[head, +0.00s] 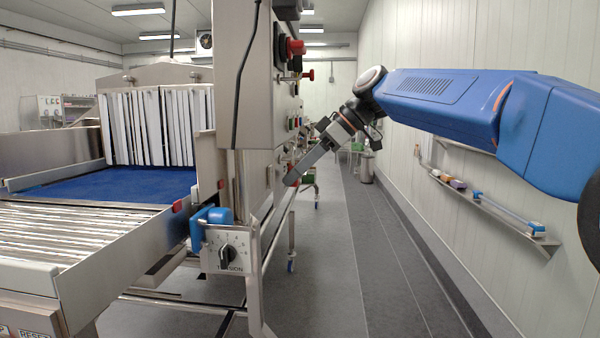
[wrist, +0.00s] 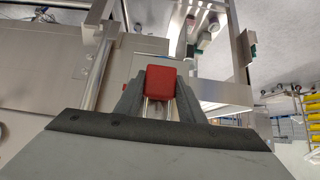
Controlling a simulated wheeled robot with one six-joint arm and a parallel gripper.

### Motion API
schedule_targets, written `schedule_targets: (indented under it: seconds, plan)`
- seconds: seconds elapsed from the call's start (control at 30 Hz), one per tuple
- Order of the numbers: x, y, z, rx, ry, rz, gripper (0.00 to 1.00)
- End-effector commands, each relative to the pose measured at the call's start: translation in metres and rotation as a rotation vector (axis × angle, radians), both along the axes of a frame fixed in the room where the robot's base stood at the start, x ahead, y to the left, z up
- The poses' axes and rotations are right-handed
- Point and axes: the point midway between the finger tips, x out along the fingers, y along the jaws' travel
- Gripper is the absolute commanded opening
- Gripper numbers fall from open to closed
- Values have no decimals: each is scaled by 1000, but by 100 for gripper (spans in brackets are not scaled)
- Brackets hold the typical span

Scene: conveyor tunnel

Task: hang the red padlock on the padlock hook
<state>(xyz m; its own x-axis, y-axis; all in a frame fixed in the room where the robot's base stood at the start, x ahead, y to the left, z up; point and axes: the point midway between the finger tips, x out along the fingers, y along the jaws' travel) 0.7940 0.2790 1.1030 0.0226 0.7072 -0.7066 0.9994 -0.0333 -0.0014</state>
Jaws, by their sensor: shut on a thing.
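The red padlock (wrist: 161,82) sits between the two fingers of my gripper (wrist: 161,95) in the wrist view. Its red body is at the fingertips, and its two metal shackle legs show on the side nearer the palm. In the head view my gripper (head: 293,180) reaches left and down beside the steel machine's right side. A small red patch at its tip there is too small to make out clearly. I cannot pick out the padlock hook for certain in either view.
A steel control cabinet (head: 245,75) with red knobs (head: 295,47) stands left of my arm. The conveyor with its blue belt (head: 110,187) and a dial box (head: 230,250) is at left. A wall shelf (head: 490,212) holds small items at right.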

Motion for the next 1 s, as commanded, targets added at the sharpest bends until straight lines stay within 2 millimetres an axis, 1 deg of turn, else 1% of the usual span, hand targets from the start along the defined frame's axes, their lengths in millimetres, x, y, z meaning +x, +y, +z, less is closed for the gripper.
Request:
schedule_targets:
  seconds: [0.37,1.0]
  plan:
    - [0,0,-1,0,0,0,0]
    - [0,0,-10,0,-1,-1,0]
